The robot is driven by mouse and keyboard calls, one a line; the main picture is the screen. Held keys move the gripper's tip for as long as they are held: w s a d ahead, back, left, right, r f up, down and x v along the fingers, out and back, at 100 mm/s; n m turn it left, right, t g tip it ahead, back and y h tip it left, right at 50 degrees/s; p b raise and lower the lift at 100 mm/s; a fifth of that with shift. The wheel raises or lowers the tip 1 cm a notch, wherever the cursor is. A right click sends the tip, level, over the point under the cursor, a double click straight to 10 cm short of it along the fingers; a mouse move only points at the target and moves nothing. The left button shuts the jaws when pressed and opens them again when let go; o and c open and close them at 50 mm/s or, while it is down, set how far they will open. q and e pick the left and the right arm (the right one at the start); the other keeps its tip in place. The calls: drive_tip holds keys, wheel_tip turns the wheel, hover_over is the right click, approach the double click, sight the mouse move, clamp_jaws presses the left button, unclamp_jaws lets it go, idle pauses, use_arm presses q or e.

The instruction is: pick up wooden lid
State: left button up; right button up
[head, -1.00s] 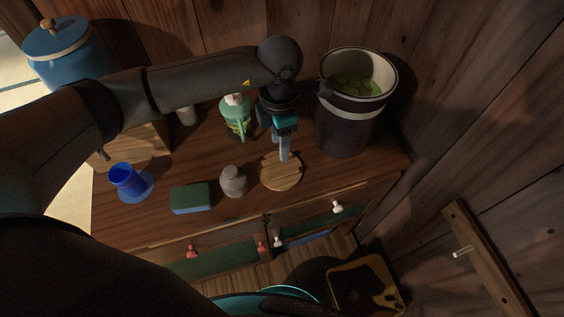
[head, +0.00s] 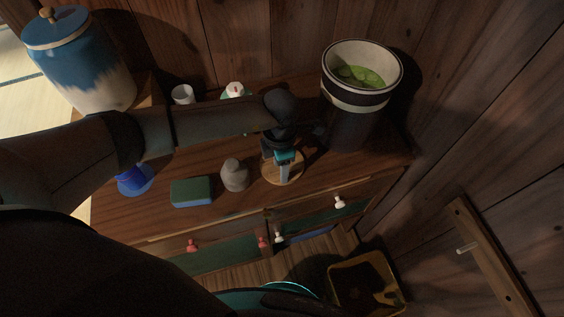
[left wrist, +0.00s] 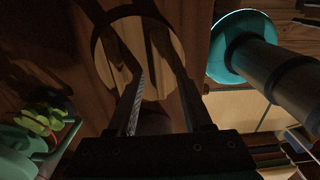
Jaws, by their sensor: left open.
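The wooden lid (head: 269,174) is a flat round light-brown disc on the top of the wooden cabinet, near its front edge. My left gripper (head: 285,174) points down over the lid and hides part of it. In the left wrist view my left gripper (left wrist: 158,78) is open, with its two fingers apart and the round lid (left wrist: 133,40) seen between and beyond them. Nothing is held. Whether the fingertips touch the lid cannot be told. My right gripper is not in view.
A grey stone-like object (head: 235,175) stands just left of the lid, with a green-blue block (head: 192,193) farther left. A tall dark pot (head: 350,125) with green contents stands behind right.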

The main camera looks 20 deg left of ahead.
use_arm(q)
clamp_jaws()
idle(0.3)
idle(0.3)
